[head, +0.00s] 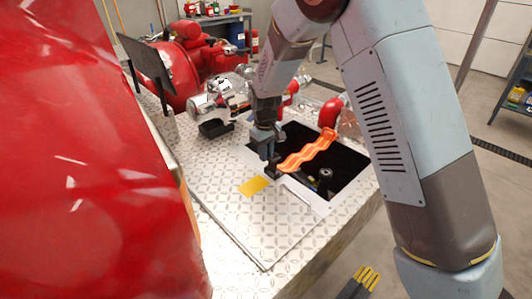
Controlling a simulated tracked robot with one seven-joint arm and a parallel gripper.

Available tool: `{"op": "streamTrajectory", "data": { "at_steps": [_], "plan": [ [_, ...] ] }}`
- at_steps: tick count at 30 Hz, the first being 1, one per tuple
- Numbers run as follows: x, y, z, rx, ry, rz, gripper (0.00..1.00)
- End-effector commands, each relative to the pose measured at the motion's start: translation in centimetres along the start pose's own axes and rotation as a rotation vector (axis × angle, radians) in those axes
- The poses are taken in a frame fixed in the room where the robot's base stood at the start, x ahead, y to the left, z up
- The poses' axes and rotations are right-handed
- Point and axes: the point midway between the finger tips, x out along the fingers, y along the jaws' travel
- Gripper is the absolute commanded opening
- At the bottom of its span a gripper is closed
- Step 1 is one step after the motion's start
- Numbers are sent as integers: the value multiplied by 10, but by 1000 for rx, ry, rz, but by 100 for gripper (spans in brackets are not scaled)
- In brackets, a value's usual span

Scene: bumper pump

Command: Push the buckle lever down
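An orange wavy strap (308,151) runs across the dark rectangular opening (345,165) in the bumper deck. Its near end reaches the opening's near-left edge, beside my gripper. My gripper (271,166) points down at that edge, with its fingertips at or just above the strap's end. The buckle lever cannot be made out there; it is small or hidden behind the fingers. The fingers look close together, but whether they are apart, shut, or holding anything cannot be told.
A yellow label (254,186) lies on the tread-plate deck (240,222) left of my gripper. Chrome fittings (220,97) and a red pipe elbow (331,111) stand behind the opening. A large red body panel (80,160) fills the left. The near deck is clear.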

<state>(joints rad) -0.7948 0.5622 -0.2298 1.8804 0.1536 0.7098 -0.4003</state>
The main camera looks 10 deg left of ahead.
Motion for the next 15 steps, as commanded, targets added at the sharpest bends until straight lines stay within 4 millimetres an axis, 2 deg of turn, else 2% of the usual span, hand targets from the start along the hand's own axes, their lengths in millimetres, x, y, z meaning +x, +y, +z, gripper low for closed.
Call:
{"op": "streamTrajectory", "data": {
  "at_steps": [1,5,15],
  "plan": [
    [0,0,0,0,0,0,13],
    [0,0,0,0,0,0,0],
    [0,0,0,0,0,0,0]
  ]
}}
